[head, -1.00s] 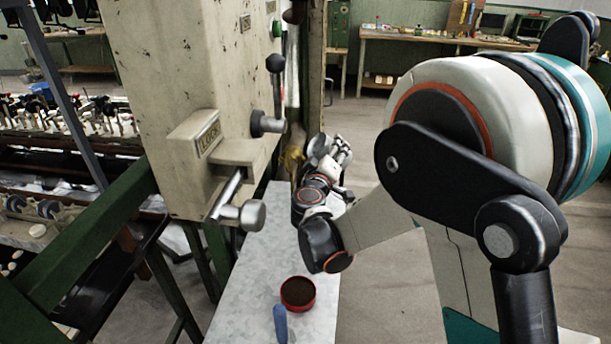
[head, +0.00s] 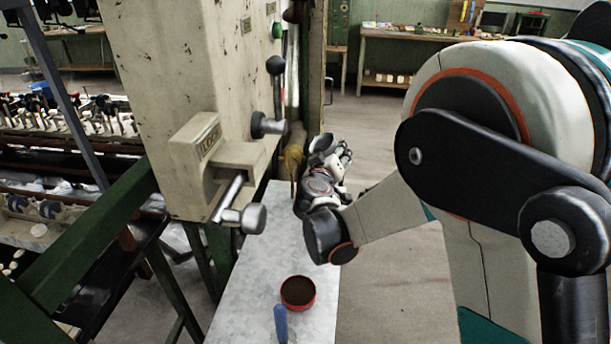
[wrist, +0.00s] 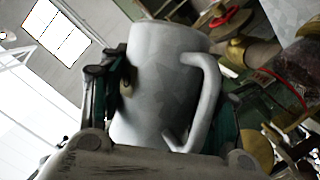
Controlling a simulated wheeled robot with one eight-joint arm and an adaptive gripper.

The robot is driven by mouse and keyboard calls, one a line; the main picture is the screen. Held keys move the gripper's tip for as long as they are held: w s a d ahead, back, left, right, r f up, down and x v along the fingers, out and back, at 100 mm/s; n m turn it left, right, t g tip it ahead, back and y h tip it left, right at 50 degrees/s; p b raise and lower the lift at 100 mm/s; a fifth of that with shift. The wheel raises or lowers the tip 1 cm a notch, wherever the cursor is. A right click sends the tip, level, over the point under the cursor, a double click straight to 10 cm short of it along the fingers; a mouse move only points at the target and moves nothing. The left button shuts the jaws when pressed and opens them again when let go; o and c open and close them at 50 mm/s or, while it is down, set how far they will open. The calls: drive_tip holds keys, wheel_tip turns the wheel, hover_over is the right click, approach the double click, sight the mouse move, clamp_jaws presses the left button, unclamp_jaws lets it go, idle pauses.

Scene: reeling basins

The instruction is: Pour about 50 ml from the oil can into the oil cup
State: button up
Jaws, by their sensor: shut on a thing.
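My gripper (head: 330,150) is at the far end of the metal-topped bench, beside the machine column. In the wrist view a grey metal can with a side handle (wrist: 165,75), which I take as the oil can, stands between the fingers, and the gripper is shut on it. The room looks slanted behind the can, so it seems tilted. Its contents and any flow cannot be seen. In the head view my gripper mostly hides the can. I cannot pick out the oil cup for sure; brass-coloured round parts (wrist: 257,150) show right of the can in the wrist view.
A red round tin with dark contents (head: 298,292) sits on the near part of the grey bench (head: 250,265), with a blue-handled tool (head: 281,322) in front. The pale machine column (head: 200,90) with its levers stands close to the left. Open floor lies to the right.

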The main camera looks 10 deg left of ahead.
drive_tip(key=shift+d+f, duration=0.1)
drive_tip(key=shift+d, duration=0.05)
idle(0.4)
drive_tip(key=shift+w+d+f+m+g+y, duration=0.25)
drive_tip(key=shift+d+m+g+y, duration=0.1)
drive_tip(key=shift+m, duration=0.25)
drive_tip(key=f+m+b, duration=0.1)
drive_tip(key=f, duration=0.1)
drive_tip(key=d+f+b, duration=0.1)
drive_tip(key=f, duration=0.1)
drive_tip(key=f+m+g+y+b, duration=0.1)
drive_tip(key=f+b, duration=0.1)
drive_tip(key=f, duration=0.1)
drive_tip(key=shift+w+d+m, duration=0.3)
drive_tip(key=shift+w+d, duration=0.05)
drive_tip(key=shift+d, duration=0.05)
drive_tip(key=shift+w+d+f+m+g+y, duration=0.2)
drive_tip(key=shift+d+m+g+y, duration=0.2)
drive_tip(key=shift+m, duration=0.2)
